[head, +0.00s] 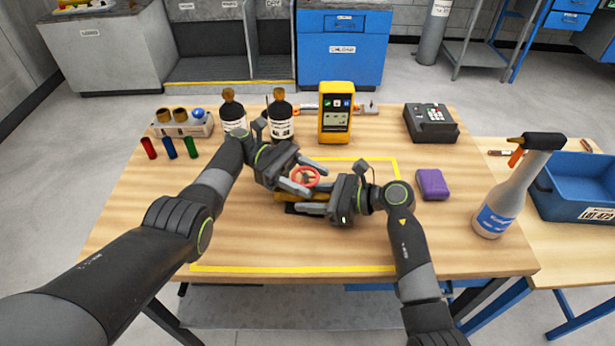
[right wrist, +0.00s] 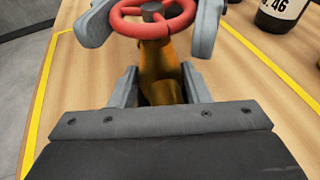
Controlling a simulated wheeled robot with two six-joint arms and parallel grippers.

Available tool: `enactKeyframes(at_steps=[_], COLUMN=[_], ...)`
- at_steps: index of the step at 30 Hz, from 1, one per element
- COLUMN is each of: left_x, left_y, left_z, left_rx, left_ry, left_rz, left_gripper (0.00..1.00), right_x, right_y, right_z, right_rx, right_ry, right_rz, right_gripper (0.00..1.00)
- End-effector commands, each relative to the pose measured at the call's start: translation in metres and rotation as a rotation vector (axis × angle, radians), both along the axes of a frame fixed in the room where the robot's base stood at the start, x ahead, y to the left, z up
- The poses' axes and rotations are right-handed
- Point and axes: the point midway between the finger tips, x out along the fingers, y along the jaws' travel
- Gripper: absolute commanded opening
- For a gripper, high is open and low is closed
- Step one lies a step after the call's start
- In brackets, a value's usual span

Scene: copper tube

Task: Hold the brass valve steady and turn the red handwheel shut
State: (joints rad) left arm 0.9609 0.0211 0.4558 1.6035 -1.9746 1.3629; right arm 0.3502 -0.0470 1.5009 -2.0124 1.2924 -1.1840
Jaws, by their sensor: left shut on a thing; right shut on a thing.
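The brass valve (head: 292,196) is over the middle of the table, inside the yellow outline, with the red handwheel (head: 306,176) on top. My left gripper (head: 303,175) comes from the upper left and is shut on the handwheel, one finger on each side of its rim. My right gripper (head: 308,199) comes from the right and is shut on the valve body. In the right wrist view the brass body (right wrist: 160,75) is between my right fingers, below the red wheel (right wrist: 153,18). Much of the valve is hidden by the grippers.
Two dark bottles (head: 281,122), a yellow meter (head: 335,112) and a grey device (head: 431,122) stand behind. A purple block (head: 432,184) and a spray bottle (head: 503,205) are to the right. The front of the outlined area (head: 270,240) is clear.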

Motion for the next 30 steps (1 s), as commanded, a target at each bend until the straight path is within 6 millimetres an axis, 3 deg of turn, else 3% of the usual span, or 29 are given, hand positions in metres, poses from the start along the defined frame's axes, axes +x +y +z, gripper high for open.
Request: enactKeyframes(at_steps=[19,20,24,30], left_x=[-0.0013,-0.0014,-0.0013,-0.0012], left_y=[0.0009,0.0009,0.0009,0.0007], left_z=[-0.0023,-0.0023,-0.0015,-0.0005], left_rx=[0.003,0.003,0.001,0.000], left_ry=[0.008,0.008,0.007,0.005], left_rz=[-0.022,-0.023,-0.024,-0.025], left_gripper=[0.31,0.55,0.74,0.76], right_x=[-0.0017,-0.0017,-0.0013,-0.0008], right_y=[0.0016,0.0016,0.0014,0.0011], right_z=[0.0007,0.0007,0.0006,0.0005], right_rx=[0.006,0.006,0.006,0.003], right_ry=[0.001,0.002,0.002,0.001], right_rz=[0.006,0.006,0.005,0.004], right_gripper=[0.30,0.30,0.30,0.30])
